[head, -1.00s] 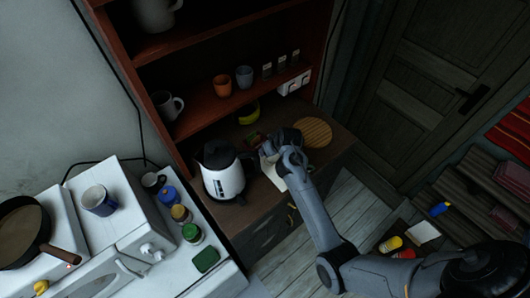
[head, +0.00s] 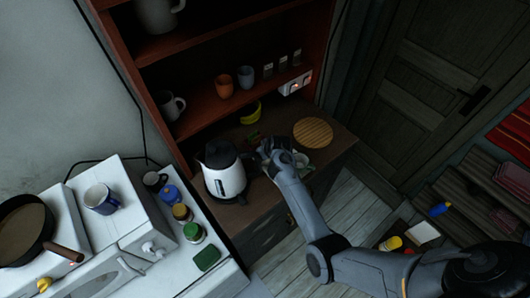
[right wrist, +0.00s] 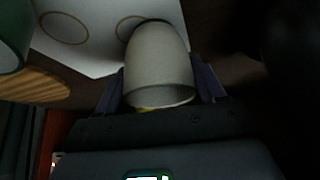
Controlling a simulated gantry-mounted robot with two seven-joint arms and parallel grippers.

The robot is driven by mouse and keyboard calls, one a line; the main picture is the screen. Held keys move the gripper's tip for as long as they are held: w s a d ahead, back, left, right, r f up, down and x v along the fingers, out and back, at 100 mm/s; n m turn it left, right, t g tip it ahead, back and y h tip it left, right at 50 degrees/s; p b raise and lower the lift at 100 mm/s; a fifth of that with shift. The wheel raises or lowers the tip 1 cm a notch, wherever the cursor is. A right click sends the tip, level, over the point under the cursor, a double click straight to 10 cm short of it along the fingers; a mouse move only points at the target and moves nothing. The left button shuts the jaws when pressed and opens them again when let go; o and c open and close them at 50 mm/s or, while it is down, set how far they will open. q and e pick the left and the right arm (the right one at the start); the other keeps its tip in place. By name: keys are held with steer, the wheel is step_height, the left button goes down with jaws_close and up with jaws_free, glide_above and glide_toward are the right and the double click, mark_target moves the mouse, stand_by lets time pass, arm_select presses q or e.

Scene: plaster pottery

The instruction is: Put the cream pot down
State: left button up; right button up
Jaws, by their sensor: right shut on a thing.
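The cream pot (right wrist: 158,65) is between the fingers of my right gripper (right wrist: 160,88) in the right wrist view, with the gripper shut on it. Its wider rim faces the camera and its narrow far end overlaps a ring drawn on a white sheet (right wrist: 90,35). I cannot tell whether the pot touches the sheet. In the head view my right gripper (head: 270,150) is over the dark counter, just right of the white kettle, and mostly hides the pot. My left gripper is not in view.
The white kettle (head: 224,175) stands close left of the gripper. A round wooden board (head: 313,132) lies to the right. A greenish rounded object (right wrist: 12,40) is left of the pot in the wrist view. A yellow bowl (head: 251,113) sits behind.

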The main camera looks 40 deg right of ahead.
steer(key=shift+f, duration=0.1)
steer(key=o, duration=0.8)
steer(key=v, duration=1.2)
